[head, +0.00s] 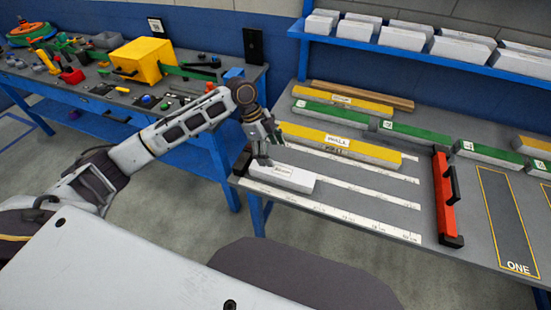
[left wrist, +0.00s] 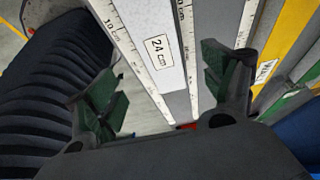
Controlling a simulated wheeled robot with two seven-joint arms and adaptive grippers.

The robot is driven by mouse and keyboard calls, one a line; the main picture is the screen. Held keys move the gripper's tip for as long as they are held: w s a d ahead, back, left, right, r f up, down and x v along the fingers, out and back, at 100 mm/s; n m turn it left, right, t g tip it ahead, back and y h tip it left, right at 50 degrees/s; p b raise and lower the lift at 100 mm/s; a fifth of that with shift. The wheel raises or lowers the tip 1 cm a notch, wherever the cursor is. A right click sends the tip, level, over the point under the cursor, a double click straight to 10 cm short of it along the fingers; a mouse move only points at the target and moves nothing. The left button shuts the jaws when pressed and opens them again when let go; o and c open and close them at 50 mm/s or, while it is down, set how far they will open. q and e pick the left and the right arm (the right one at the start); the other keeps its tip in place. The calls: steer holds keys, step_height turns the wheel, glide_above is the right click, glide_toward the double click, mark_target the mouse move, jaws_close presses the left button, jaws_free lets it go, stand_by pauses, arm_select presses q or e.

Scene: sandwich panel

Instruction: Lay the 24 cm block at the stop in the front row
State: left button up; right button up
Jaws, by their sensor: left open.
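The white block labelled 24 cm (head: 290,178) lies flat at the left end of the ruled rows, just behind the front ruler strip (head: 350,217). The block's label shows in the left wrist view (left wrist: 160,49). My left gripper (head: 263,150) is open at the block's left part. In the left wrist view its fingers (left wrist: 160,82) stand apart to either side of the block's line, with gaps beside it; contact cannot be seen. A black end piece (head: 241,163) stands at the rows' left end, partly hidden by the gripper. My right gripper is not in view.
Green blocks (head: 415,132) lie farther back, below a blue shelf (head: 400,47) of white blocks. The front row right of the block is clear.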

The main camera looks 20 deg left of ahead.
arm_select(q)
steer(key=shift+a+r, duration=0.25)
steer(key=shift+r, duration=0.4)
steer(key=shift+f, duration=0.1)
